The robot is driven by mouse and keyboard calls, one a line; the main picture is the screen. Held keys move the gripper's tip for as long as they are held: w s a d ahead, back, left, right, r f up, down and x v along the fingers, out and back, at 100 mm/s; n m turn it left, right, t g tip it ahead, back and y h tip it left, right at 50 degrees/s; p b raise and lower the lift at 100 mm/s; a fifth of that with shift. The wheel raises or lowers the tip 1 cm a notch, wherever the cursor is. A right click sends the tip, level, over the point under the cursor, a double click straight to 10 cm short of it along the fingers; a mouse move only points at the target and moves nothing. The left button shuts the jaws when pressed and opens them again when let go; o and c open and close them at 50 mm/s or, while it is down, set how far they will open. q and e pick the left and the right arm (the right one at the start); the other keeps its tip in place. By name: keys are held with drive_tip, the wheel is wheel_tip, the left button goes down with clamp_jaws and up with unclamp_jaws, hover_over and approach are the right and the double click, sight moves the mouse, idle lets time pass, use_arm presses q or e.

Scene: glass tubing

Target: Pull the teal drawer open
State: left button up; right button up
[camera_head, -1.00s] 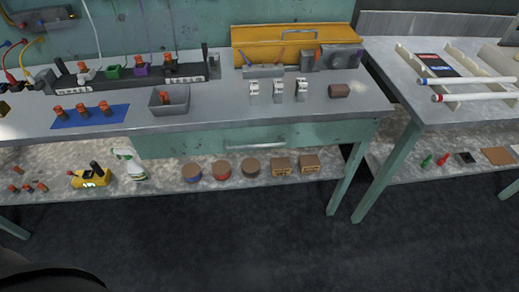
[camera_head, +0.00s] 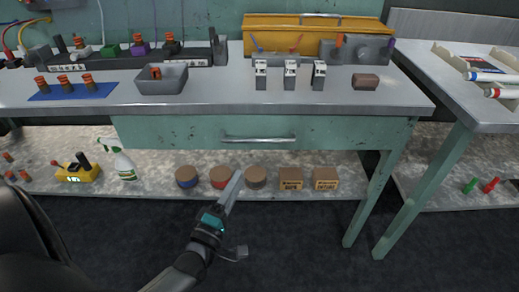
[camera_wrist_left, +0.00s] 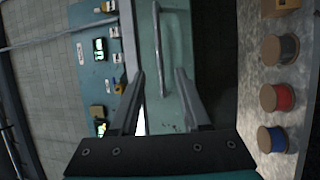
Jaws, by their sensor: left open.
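The teal drawer (camera_head: 180,131) sits under the workbench top, and its front looks flush with the bench, so it appears closed. Its silver bar handle (camera_head: 258,139) runs across the front. In the left wrist view the handle (camera_wrist_left: 159,50) looks upright on the teal front (camera_wrist_left: 175,45). My left gripper (camera_head: 236,182) is below and in front of the drawer in the head view. In the left wrist view its two fingers (camera_wrist_left: 160,74) are apart and empty, with the handle ahead, roughly between their lines. No contact shows. My right gripper is out of view.
The lower shelf (camera_head: 145,187) holds several spools (camera_head: 221,176), two small boxes (camera_head: 291,179), a spray bottle (camera_head: 123,163) and a yellow device (camera_head: 78,170). A bench leg (camera_head: 372,200) stands right of the drawer. The dark floor (camera_head: 300,245) in front is clear.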

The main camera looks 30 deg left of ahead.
sight(260, 139)
use_arm(q)
drive_tip(key=shift+b+x, duration=1.95)
drive_tip(key=shift+x, duration=5.65)
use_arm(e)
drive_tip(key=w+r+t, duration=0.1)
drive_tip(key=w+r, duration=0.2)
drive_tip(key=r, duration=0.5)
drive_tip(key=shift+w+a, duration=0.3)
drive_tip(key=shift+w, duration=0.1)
use_arm(q)
drive_tip(key=shift+d, duration=0.1)
drive_tip(key=shift+c, duration=0.2)
clamp_jaws()
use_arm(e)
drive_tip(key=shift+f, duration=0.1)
